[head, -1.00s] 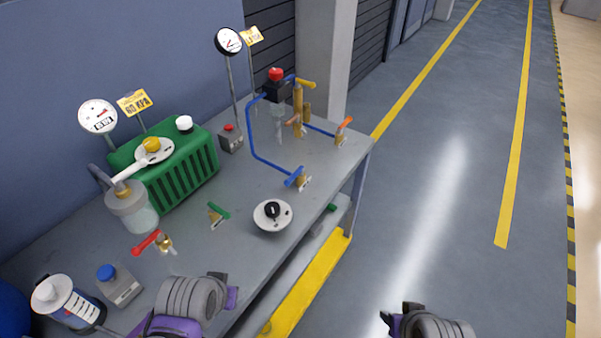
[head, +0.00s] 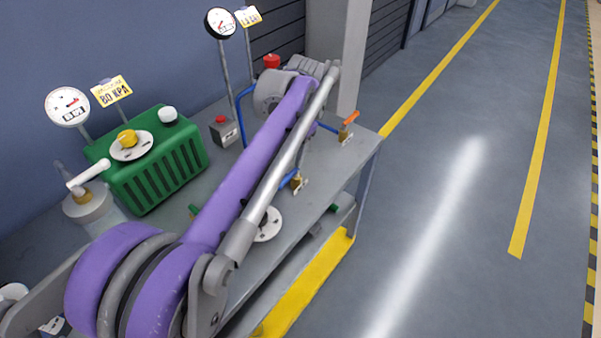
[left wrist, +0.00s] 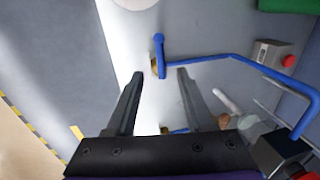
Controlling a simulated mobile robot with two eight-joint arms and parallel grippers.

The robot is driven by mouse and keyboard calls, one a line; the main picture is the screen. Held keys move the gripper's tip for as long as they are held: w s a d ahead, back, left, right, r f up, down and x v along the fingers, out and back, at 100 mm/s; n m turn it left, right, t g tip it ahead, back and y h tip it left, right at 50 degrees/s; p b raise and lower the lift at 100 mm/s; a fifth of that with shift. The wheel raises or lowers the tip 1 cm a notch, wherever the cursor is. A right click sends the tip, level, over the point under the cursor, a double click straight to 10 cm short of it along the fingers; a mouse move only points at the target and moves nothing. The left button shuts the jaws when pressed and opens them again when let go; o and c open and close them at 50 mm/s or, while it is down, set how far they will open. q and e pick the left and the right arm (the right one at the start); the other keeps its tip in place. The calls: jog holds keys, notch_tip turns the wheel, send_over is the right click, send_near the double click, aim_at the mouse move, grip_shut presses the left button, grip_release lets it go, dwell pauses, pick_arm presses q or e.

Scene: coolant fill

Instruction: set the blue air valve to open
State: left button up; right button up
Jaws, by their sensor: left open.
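The blue air valve has a blue handle (head: 287,180) and a brass body (head: 298,184) near the table's front edge, partly hidden by my left arm in the head view. In the left wrist view the blue handle (left wrist: 159,45) lies roughly crosswise to the blue pipe (left wrist: 200,59) that runs into it. My left gripper (left wrist: 160,73) is open and empty. Its two dark fingers point at the valve, with the brass body seen between the fingertips; contact cannot be told. My arm hides the gripper's fingers in the head view. My right gripper is out of view.
An orange-handled valve (head: 350,118) stands at the table's right end. A white dial (head: 268,226), a green box (head: 170,160) with a yellow knob, gauges on posts (head: 68,106) and a red-button box (head: 224,130) share the table. Open floor lies right.

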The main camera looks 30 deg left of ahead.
aim_at(285, 179)
pick_arm(q)
jog(key=f, duration=0.3)
jog(key=a+f, duration=0.1)
jog(key=f, duration=0.2)
jog(key=a+f, duration=0.1)
jog(key=f, duration=0.3)
jog(key=shift+b, duration=0.4)
grip_shut()
dwell(0.8)
